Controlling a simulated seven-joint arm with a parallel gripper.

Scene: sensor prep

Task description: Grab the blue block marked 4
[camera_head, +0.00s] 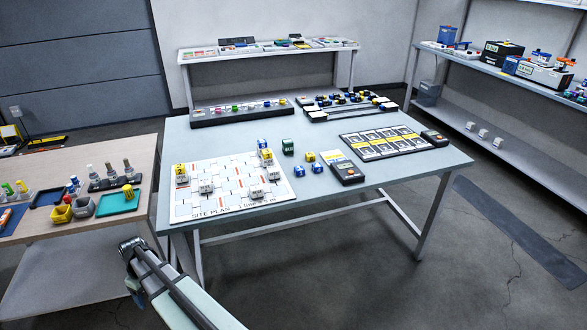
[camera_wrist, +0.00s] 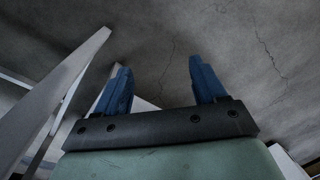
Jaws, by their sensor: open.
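Small blue blocks are on the grey table in the head view. One blue block (camera_head: 301,170) and another blue block (camera_head: 316,168) sit close together right of the site plan board. A third blue block (camera_head: 262,143) is at the board's back right corner. Their markings are too small to read, so I cannot tell which one bears the 4. My gripper (camera_wrist: 158,75) is open in the wrist view, with two blue fingers apart and nothing between them. It faces the floor. In the head view my arm is at the lower left, off the table's front edge, well away from the blocks.
The white site plan board (camera_head: 215,208) carries several white and yellow blocks. A green block (camera_head: 287,146), a yellow block (camera_head: 310,157) and a handheld meter (camera_head: 347,172) stand near the blue pair. A wooden side table (camera_head: 40,238) is at left. The table's front right is clear.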

